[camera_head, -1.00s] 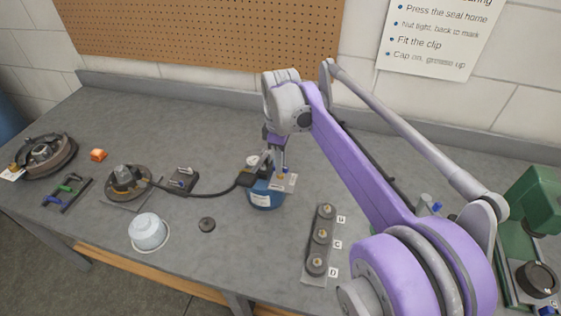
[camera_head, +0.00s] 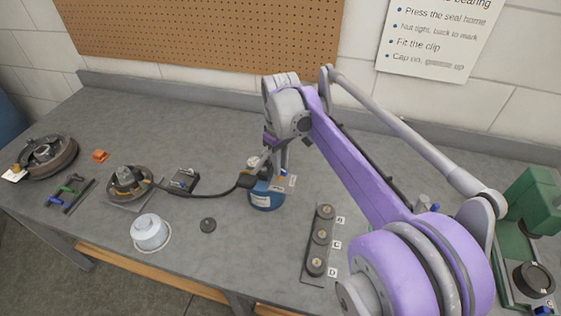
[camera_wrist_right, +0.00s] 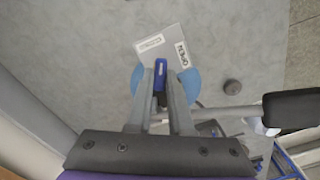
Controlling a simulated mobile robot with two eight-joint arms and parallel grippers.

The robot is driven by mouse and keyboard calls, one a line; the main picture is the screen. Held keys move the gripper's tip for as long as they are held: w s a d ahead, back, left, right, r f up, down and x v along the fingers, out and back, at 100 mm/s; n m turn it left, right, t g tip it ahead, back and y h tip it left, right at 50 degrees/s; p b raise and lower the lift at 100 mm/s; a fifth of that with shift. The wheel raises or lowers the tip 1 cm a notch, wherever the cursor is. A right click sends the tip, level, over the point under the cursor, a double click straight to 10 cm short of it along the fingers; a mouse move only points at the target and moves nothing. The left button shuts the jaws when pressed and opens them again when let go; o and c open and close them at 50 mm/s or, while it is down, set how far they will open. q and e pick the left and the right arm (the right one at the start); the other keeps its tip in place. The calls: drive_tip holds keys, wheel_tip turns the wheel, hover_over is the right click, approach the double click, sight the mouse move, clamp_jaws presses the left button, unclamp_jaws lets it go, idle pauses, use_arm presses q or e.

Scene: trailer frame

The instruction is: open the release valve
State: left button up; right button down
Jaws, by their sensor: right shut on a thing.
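The release valve shows as a small blue lever (camera_wrist_right: 160,76) in the right wrist view, between my right gripper's fingers (camera_wrist_right: 161,68). A pale plate (camera_wrist_right: 163,47) with an "OPEN" label and a second label lies just beyond the fingertips. The valve sits on top of a round blue unit (camera_head: 265,198) on the bench; its blue sides (camera_wrist_right: 190,84) show on both sides of the fingers. In the head view my right gripper (camera_head: 277,168) points down onto this unit, shut on the lever, and hides most of it. My left gripper is in neither current view.
A black hose (camera_head: 212,191) runs from the blue unit to a hub assembly (camera_head: 128,184). A green machine (camera_head: 525,215) stands at right.

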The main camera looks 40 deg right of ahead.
drive_tip(key=m, duration=0.6)
drive_tip(key=shift+m+p, duration=0.3)
drive_tip(key=shift+p, duration=0.1)
drive_tip(key=m, duration=0.5)
drive_tip(key=shift+m, duration=0.3)
drive_tip(key=c, duration=0.8)
unclamp_jaws()
wheel_tip(320, 180, up, 11)
drive_tip(key=shift+f+p, duration=0.1)
drive_tip(key=shift+p, duration=0.5)
